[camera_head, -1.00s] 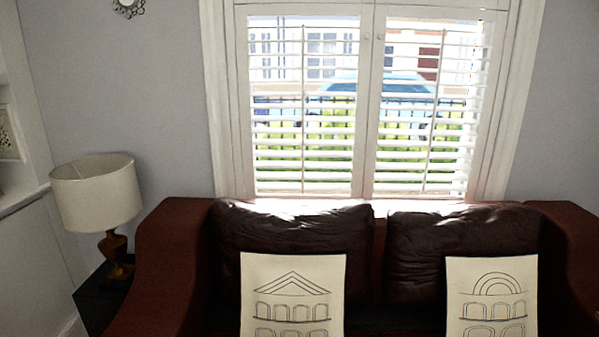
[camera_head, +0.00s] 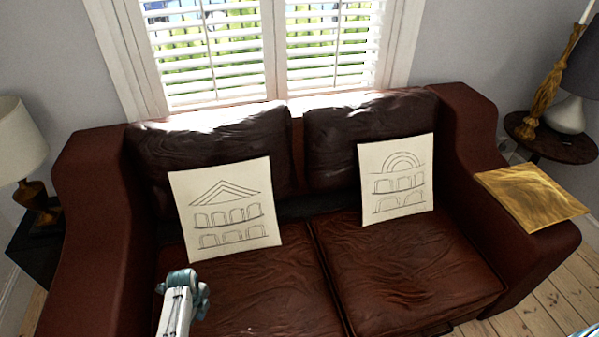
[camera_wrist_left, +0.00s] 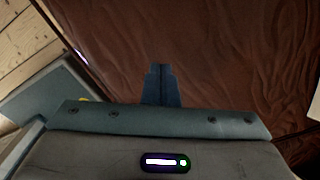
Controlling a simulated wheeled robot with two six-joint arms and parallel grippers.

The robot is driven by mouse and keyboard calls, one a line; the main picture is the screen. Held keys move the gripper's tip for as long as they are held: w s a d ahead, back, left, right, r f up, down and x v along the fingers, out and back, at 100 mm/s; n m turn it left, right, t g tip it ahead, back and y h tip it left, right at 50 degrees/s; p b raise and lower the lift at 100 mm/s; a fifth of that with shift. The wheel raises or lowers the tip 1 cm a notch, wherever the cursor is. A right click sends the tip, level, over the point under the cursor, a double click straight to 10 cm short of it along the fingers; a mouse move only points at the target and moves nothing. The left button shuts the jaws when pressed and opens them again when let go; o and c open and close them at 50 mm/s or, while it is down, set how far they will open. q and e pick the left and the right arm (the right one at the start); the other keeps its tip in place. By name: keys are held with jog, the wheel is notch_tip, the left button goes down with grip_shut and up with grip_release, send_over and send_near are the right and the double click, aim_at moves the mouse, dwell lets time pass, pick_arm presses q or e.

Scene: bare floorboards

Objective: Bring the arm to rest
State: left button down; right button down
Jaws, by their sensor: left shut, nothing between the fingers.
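My left gripper (camera_wrist_left: 160,72) shows in the left wrist view with its two fingers pressed together and nothing between them. Behind the fingers in that view is reddish-brown leather of the sofa (camera_wrist_left: 230,50). In the head view a white and teal piece of my left arm (camera_head: 181,295) shows at the bottom, in front of the left seat cushion; the fingers cannot be made out there. My right gripper is not in view.
The brown leather sofa (camera_head: 410,270) holds two cream cushions with building drawings, left (camera_head: 225,210) and right (camera_head: 397,172). A golden square board (camera_head: 530,195) lies on its right armrest. Lamps stand at both sides. Floorboards (camera_head: 545,310) show at lower right.

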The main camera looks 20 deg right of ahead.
pick_arm(q)
jog(key=shift+r, duration=0.55)
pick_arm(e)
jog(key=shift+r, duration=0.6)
pick_arm(q)
jog(key=shift+a, duration=0.1)
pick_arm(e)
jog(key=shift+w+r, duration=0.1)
